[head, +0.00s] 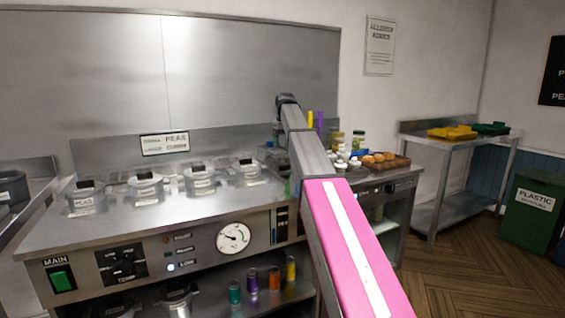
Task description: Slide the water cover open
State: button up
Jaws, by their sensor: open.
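No lid or slide marked as water can be read in the head view. A narrow upright panel with a small dark label (282,222) is set in the range front, right of the round dial (233,238). It may be the water cover, but I cannot tell, and its slide position is unclear.
Several lidded pots (146,188) sit in the steel range top (120,225). A green main switch (61,279) is at its left front. Coloured containers (274,279) stand on the shelf below. A tray of brown round items (392,161) is at right.

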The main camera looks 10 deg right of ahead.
jog(key=f, duration=0.7)
jog(key=w+f, duration=0.1)
jog(key=f, duration=0.3)
jog(key=shift+r, duration=0.1)
